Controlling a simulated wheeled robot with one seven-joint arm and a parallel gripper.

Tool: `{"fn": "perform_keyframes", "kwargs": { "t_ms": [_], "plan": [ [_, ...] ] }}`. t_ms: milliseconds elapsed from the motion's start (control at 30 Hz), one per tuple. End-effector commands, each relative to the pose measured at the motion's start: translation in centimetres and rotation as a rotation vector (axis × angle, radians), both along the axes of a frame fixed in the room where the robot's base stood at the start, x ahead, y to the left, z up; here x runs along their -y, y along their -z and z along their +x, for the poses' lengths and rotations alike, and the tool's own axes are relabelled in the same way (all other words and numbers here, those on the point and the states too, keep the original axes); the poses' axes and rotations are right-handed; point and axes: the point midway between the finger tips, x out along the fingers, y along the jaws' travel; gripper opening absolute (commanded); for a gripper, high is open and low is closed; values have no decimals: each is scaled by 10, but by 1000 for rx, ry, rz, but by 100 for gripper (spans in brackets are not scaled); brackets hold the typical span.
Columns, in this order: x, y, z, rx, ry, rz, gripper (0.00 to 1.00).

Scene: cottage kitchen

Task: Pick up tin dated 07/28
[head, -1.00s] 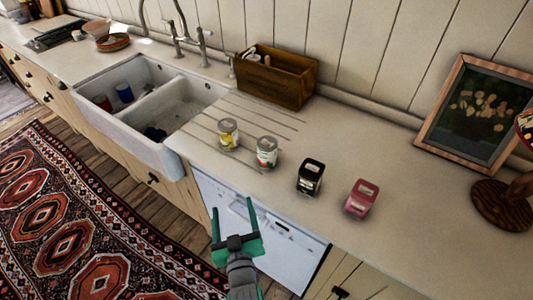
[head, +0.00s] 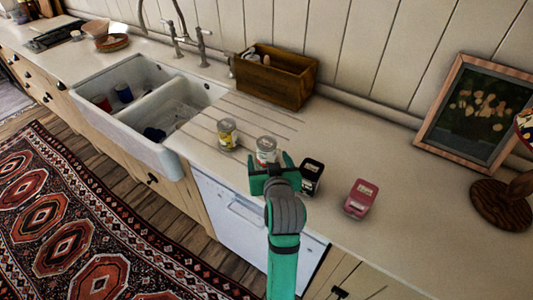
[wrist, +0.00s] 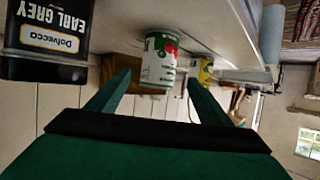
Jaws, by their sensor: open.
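Two cans and two tins stand in a row on the counter: a yellow-labelled can (head: 227,134), a white can with red and green on its label (head: 266,146), a black tin (head: 313,175) and a pink-red tin (head: 361,198). My gripper (head: 269,165) is open just in front of the white can, hiding its lower part. In the wrist view, which is upside down, the white can (wrist: 159,60) shows between and beyond the open fingers. The black tin (wrist: 48,40) reads "Earl Grey" and stands close beside. No date is readable on any of them.
A double sink (head: 120,118) with cups in it lies to the left. A wooden box (head: 275,85) stands behind the cans. A picture frame (head: 478,112) and a lamp base (head: 500,203) are at the right. The counter between the cans and the frame is clear.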

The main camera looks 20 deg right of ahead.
Motion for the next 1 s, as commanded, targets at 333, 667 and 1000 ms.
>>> {"fn": "perform_keyframes", "kwargs": {
  "t_ms": [333,667,1000],
  "plan": [
    [8,11,25,0,5,0,73],
    [16,25,63,1,4,-1,73],
    [13,26,66,1,1,-1,61]
  ]
}}
